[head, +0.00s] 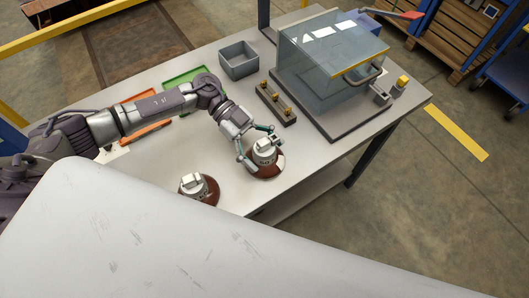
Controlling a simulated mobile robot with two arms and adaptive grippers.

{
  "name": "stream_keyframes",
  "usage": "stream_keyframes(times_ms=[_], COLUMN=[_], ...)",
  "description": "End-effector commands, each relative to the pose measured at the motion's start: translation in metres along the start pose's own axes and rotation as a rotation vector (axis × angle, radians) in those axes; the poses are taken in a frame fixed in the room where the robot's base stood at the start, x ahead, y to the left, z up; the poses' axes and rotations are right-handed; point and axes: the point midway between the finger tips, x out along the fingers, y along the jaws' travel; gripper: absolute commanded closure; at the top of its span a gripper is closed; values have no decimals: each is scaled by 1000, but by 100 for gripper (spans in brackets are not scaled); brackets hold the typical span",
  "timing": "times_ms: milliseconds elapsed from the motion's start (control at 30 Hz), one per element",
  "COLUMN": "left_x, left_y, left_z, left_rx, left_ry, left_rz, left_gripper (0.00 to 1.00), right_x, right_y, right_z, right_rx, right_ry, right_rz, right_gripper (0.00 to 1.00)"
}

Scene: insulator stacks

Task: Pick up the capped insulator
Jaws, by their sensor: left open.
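Two insulators with brown discs and pale metal tops stand near the table's front edge. One insulator (264,157) is under my left gripper, and the other insulator (198,189) stands to its left, partly cut off by my white body. Both seem to have a cap-like top; I cannot tell clearly which is the capped one. My left gripper (258,147) is open, with its fingers on either side of the right-hand insulator's top. I cannot tell whether the fingers touch it. My right gripper is not in view.
The grey table (330,165) also bears a grey bin (238,60), a green tray (186,76), an orange tray (145,127), a dark block with brass pegs (276,104) and a clear-covered box (325,55). The table top right of the gripper is clear.

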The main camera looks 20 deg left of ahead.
Motion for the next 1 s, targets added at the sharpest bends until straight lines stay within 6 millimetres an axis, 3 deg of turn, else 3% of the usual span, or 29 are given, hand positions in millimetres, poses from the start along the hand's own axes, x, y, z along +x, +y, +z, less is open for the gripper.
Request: stream_keyframes(times_ms=[100,600,1000], left_x=[0,-1,-4], left_y=[0,0,-1], left_z=[0,0,-7], left_rx=[0,0,5], left_ry=[0,0,3], left_rz=[0,0,-2], left_gripper=[16,99,100], right_x=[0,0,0], right_y=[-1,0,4], right_z=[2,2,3], right_rx=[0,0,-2], right_ry=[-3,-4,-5], right_rz=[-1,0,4], right_gripper=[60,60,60])
